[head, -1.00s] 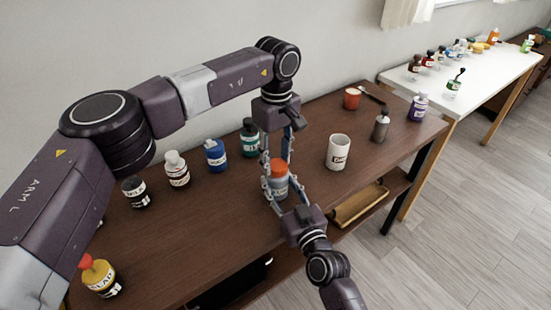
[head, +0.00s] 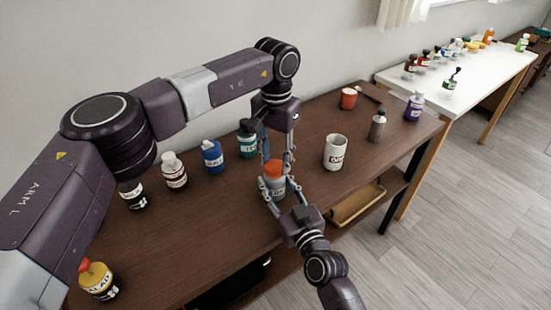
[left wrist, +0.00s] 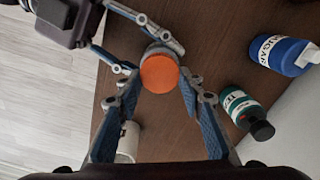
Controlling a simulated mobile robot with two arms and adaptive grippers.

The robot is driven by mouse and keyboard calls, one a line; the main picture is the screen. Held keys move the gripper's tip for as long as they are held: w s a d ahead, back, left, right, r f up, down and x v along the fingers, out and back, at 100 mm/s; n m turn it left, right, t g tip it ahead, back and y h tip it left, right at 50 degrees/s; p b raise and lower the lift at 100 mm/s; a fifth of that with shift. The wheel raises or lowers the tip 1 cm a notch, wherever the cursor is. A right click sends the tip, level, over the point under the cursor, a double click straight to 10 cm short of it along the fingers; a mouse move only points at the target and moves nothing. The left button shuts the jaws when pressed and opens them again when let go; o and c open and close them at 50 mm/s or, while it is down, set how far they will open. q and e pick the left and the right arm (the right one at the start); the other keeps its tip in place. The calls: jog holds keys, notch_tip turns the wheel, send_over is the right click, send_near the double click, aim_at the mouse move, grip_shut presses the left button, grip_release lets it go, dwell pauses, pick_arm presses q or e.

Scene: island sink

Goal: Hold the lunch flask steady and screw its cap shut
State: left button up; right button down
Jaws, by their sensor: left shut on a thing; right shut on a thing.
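The lunch flask (head: 274,186) stands upright near the front edge of the brown table, with its orange cap (head: 273,169) on top. My left gripper (head: 275,172) reaches down from above and is shut on the cap, one finger on each side. In the left wrist view the round cap (left wrist: 159,74) sits between the fingertips. My right gripper (head: 280,189) comes in from the front, low down, and is shut on the flask body. Its fingers hide part of the body. I cannot tell how far the cap is threaded.
A white mug (head: 335,152) stands right of the flask. A teal bottle (head: 247,145), a blue bottle (head: 213,157) and a white-capped bottle (head: 174,172) stand behind and left. Bare tabletop lies left of the flask.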

pick_arm(q)
jog(key=o, duration=0.7)
jog(key=shift+o, duration=0.2)
jog(key=shift+r, duration=2.3)
jog(key=shift+c, duration=0.4)
